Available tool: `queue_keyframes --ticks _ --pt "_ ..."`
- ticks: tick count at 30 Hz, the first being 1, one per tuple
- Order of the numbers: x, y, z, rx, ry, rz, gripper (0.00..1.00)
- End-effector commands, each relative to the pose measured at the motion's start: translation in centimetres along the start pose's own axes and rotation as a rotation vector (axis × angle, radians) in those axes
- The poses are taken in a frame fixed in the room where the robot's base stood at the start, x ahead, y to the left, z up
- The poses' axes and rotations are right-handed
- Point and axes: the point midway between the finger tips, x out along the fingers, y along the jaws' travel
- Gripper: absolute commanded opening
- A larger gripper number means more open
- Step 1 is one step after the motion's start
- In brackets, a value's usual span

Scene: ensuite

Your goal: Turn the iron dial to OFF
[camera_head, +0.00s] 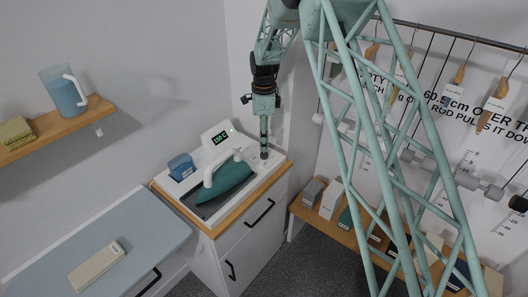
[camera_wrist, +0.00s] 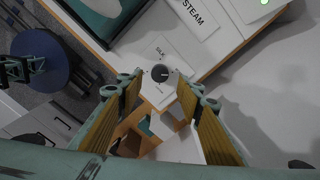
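In the wrist view a small dark round dial (camera_wrist: 160,74) sits on a white plate near the wooden edge of the station. Printed labels lie around it; one seems to read SILK (camera_wrist: 160,51) and a larger one reads STEAM (camera_wrist: 196,15). My gripper (camera_wrist: 160,84) is open, with one finger on each side of the dial and apart from it. In the head view my gripper (camera_head: 264,152) points down at the back right corner of the ironing station (camera_head: 274,166); the dial is hidden there. The teal iron (camera_head: 226,178) lies on its dark tray.
A display (camera_head: 218,137) with green digits and a blue water tank (camera_head: 181,167) stand behind the iron. A low shelf with several boxes (camera_head: 332,198) is to the right. A blue-grey board (camera_head: 95,245) holding a beige box (camera_head: 97,266) is at front left.

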Motion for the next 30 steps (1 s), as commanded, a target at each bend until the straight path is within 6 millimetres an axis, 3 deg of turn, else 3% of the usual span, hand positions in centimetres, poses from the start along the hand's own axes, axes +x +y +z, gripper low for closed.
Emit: queue_keyframes --ticks 12,28,30 --pt "4.9 0.1 0.0 0.000 0.000 0.002 0.34" --pt "6.0 0.0 0.0 0.000 0.000 0.000 0.34" --pt "6.0 0.0 0.0 0.000 0.000 0.000 0.29"
